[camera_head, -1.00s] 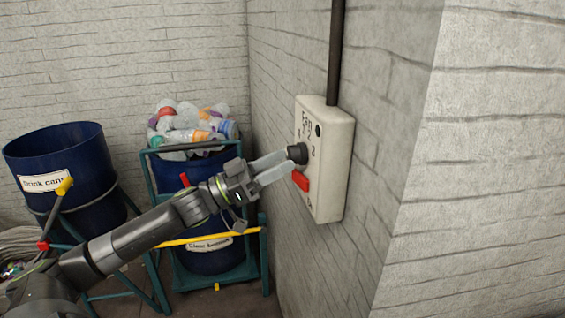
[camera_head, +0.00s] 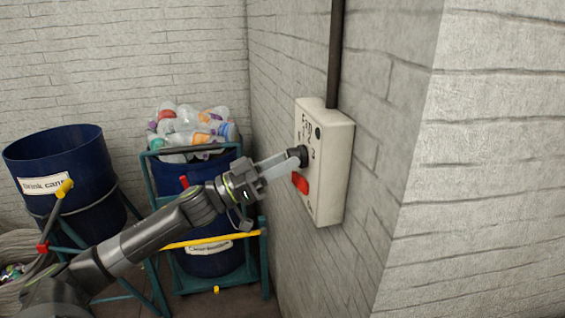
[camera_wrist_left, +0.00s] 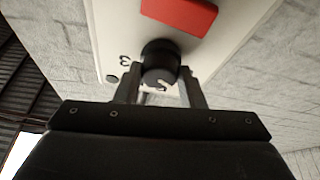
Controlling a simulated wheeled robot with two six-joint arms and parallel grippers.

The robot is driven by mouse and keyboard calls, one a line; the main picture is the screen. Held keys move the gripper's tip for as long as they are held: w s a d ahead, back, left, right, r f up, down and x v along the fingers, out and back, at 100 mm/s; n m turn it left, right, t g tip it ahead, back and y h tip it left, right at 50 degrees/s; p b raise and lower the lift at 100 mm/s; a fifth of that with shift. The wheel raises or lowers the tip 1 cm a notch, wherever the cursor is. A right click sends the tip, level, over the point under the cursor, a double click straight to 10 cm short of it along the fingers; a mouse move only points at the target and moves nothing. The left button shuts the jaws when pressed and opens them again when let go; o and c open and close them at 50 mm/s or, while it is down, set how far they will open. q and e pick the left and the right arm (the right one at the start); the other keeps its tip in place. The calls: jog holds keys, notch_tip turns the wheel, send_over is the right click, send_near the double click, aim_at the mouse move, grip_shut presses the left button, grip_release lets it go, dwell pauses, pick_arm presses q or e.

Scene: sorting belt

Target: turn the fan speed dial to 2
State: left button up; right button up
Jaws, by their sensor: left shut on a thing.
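The white fan control box (camera_head: 329,190) is mounted on the brick wall, with dark printed lettering and numbers on its face. Its black round dial (camera_head: 303,153) sticks out of the face; it also shows in the left wrist view (camera_wrist_left: 159,58). A light pointer mark is on the dial, and a "3" is printed beside it in the wrist view. My left gripper (camera_head: 290,160) is shut on the dial, one finger on each side of it in the wrist view (camera_wrist_left: 160,76). The number the pointer faces is hard to read. My right gripper is not in view.
A red switch (camera_head: 300,183) sits on the box just below the dial, close to my fingers. A dark conduit (camera_head: 335,50) rises from the box. Blue bins (camera_head: 75,165) stand at left, one (camera_head: 207,262) full of plastic bottles. The wall's corner is at right.

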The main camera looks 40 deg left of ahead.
pick_arm(q)
jog(key=shift+m, duration=0.3)
jog(key=shift+c, duration=0.5)
jog(key=shift+w+a+r+m+g+h+b, duration=0.1)
jog(key=shift+m+g+h+b, duration=0.75)
jog(key=shift+m, duration=2.5)
jog(key=shift+w+a+r+m+g+h+b, duration=0.15)
jog(key=shift+m+g+b, duration=0.85)
jog(key=shift+m+g, duration=1.65)
jog(key=shift+a+r+m+g+h+b, duration=0.1)
jog(key=shift+m+g+h+b, duration=0.55)
jog(key=shift+m, duration=3.35)
jog(key=shift+y, duration=0.25)
jog(key=o, duration=1)
jog(key=shift+b, duration=0.3)
